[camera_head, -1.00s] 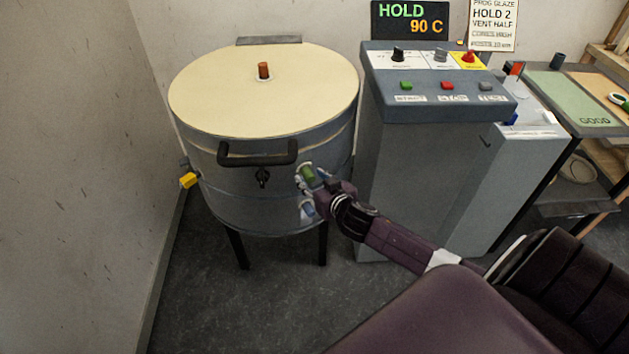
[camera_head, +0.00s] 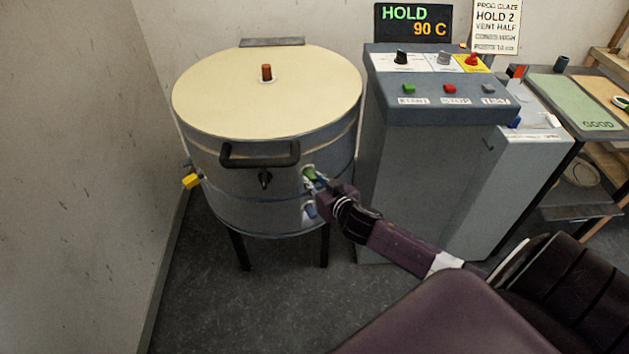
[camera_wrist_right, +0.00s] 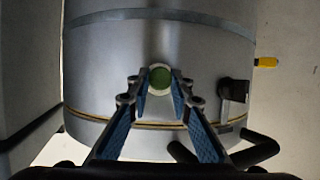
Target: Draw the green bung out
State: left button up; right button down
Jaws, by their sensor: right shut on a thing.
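The green bung (camera_head: 309,173) sits in the side of the round kiln (camera_head: 230,185), to the right of its handle. My right gripper (camera_head: 321,182) reaches it from the right, and its fingers are shut on the bung. In the right wrist view the round green end of the bung (camera_wrist_right: 160,77) shows between the two blue-padded fingertips (camera_wrist_right: 160,84), with a pale ring around it. The fingers partly hide the bung in the head view. I cannot tell whether it has shifted in its hole. My left gripper is not in view.
A blue bung (camera_head: 309,211) is just below the gripper. The black handle (camera_head: 260,155) juts forward. A grey control cabinet (camera_head: 415,180) stands close at right.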

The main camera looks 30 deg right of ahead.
jog(key=shift+s+a+p, duration=0.1)
jog(key=shift+s+p, duration=0.2)
jog(key=shift+s, duration=0.35)
dwell(0.3)
jog(key=s+a+p, duration=0.1)
jog(key=s+p, duration=0.1)
jog(key=s, duration=0.7)
jog(key=shift+s+a, duration=0.25)
jog(key=shift+s, duration=0.05)
dwell(0.8)
